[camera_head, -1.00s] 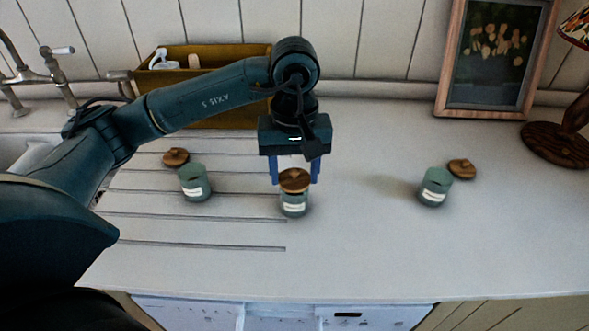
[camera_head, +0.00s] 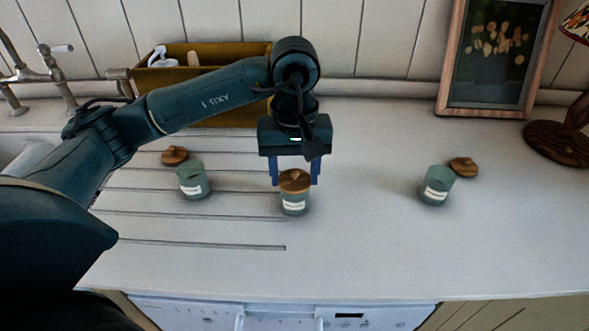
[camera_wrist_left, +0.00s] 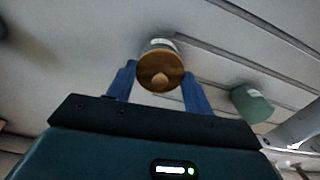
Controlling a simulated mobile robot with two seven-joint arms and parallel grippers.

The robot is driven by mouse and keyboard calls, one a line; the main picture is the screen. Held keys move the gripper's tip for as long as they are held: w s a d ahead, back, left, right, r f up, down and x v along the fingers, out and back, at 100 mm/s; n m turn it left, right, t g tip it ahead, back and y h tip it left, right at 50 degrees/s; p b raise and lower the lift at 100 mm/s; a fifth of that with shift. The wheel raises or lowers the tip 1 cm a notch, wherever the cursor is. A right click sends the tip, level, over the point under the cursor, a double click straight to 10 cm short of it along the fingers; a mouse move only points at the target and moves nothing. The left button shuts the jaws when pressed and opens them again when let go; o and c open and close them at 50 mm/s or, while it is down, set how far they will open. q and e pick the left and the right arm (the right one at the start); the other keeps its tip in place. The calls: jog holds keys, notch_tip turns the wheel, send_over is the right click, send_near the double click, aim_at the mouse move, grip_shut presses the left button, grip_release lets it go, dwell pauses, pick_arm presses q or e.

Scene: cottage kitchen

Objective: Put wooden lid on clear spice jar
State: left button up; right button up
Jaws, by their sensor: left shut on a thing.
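My left gripper (camera_head: 295,182) points down over the middle of the counter, with its blue fingers on either side of a wooden lid (camera_head: 294,181). It is shut on that lid. The lid is on the mouth of the middle clear jar (camera_head: 294,204), which stands upright with a white label. In the left wrist view the lid (camera_wrist_left: 160,72) with its round knob lies between the fingers and hides most of the jar. A second jar (camera_head: 193,180) stands open at the left beside its lid (camera_head: 174,155). A third jar (camera_head: 436,186) stands open at the right beside its lid (camera_head: 463,166). My right gripper is not in view.
A mustard-coloured caddy (camera_head: 222,97) with bottles stands behind my left arm. A framed picture (camera_head: 494,57) and a lamp base (camera_head: 556,143) are at the back right. The counter (camera_head: 370,250) is clear in front and between the middle and right jars.

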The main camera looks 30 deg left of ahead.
aim_at(295, 171)
pick_arm(q)
jog(key=shift+f, duration=0.25)
jog(key=o, duration=0.7)
jog(key=shift+c, duration=0.2)
jog(key=shift+r+p, duration=1.55)
jog(key=shift+r, duration=1.6)
notch_tip(295, 171, up, 5)
jog(key=shift+f+p, duration=0.1)
jog(key=shift+p, duration=1.15)
